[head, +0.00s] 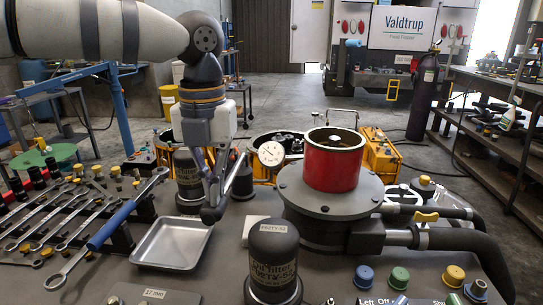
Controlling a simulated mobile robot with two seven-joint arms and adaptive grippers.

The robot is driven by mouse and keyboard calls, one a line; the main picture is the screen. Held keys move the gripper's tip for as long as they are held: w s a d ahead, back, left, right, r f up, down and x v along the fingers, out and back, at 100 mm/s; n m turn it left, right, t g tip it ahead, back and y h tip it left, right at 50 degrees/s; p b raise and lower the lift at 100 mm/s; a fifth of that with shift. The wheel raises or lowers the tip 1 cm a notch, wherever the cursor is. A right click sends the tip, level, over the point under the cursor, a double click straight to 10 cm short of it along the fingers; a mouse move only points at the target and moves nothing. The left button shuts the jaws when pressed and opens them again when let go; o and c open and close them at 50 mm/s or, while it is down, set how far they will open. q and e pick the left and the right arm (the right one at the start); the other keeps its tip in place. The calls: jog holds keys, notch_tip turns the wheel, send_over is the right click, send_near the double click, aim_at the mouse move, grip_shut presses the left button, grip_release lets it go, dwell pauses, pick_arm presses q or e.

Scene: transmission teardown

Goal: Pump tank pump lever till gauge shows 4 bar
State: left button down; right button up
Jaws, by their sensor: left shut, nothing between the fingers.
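A round white gauge (271,154) faces me in the middle of the head view; its scale and needle are too small to read. It stands left of a red cylinder (333,160) set on a wide grey round flange. I cannot pick out the pump lever for certain; the gripper hides part of that area. My left gripper (212,212) points down, shut and empty, left of the gauge and above the table near the far right corner of a metal tray. My right gripper is out of view.
The empty metal tray (172,244) lies below the left gripper. Wrenches (70,220) lie at left. A black oil filter (273,258) stands at front centre. Black hoses (455,240) run at right, and coloured caps (399,277) sit at the front right.

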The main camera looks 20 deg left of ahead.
pick_arm(q)
jog(key=shift+f, duration=1.45)
notch_tip(320, 180, up, 8)
jog(key=shift+r, duration=0.1)
notch_tip(320, 180, up, 6)
